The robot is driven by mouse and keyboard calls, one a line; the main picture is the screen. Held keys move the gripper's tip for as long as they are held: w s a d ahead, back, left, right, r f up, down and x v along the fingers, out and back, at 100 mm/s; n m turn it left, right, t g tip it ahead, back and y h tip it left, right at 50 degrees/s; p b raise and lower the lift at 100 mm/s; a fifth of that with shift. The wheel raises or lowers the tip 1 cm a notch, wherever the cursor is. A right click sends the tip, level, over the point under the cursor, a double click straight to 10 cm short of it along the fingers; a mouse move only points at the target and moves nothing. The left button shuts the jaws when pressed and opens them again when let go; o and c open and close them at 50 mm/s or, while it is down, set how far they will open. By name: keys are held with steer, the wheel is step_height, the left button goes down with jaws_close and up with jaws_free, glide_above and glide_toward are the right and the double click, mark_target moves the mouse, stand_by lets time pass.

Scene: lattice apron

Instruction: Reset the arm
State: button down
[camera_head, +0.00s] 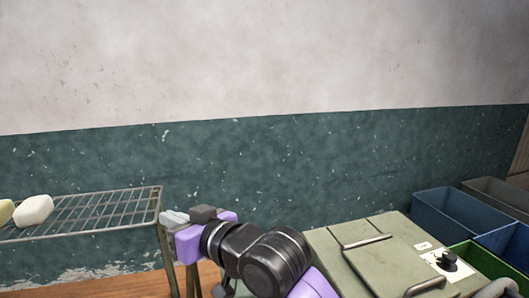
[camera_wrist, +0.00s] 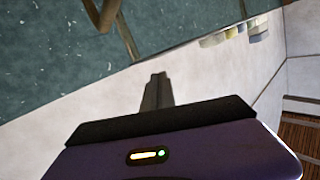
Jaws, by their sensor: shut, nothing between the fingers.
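My gripper (camera_head: 172,217) is in the lower middle of the head view, at the end of my black and purple arm. It is beside the right end of the wire rack, and its fingers point left. In the wrist view, my gripper (camera_wrist: 157,80) shows its two grey fingers together, with nothing between them.
A wire rack (camera_head: 110,207) on the left bears a white rounded block (camera_head: 34,210) and a yellowish one (camera_head: 5,212). A grey-green box with handles (camera_head: 330,250) stands right of my arm. Blue (camera_head: 445,218) and green (camera_head: 480,264) bins stand at far right.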

steer(key=s+d+f+m+t+h+b, duration=0.2)
steer(key=s+d+f+m+t+h, duration=0.4)
steer(key=d, duration=0.6)
steer(key=s+d+f+m+t+h+b, duration=0.15)
steer(key=s+d+f+m+t, duration=0.35)
steer(key=s+d+f, duration=0.6)
steer(key=s+d+f+g+h+b, duration=0.1)
steer(key=s+d+f+g, duration=0.1)
steer(key=s+d, duration=0.3)
steer(key=s+d+f+n+g+h, duration=0.1)
steer(key=s+d+f, duration=0.4)
steer(key=s, duration=0.7)
steer(key=s+d+f+n+g+h+b, duration=0.1)
steer(key=s+d+f+g+h, duration=0.1)
steer(key=s, duration=0.7)
step_height(320, 180, down, 2)
steer(key=d+h, duration=0.1)
steer(key=d, duration=0.1)
steer(key=shift+s+d+f+g+b, duration=0.15)
steer(key=shift+d+f+g+b, duration=0.05)
steer(key=shift+d+g+b, duration=0.2)
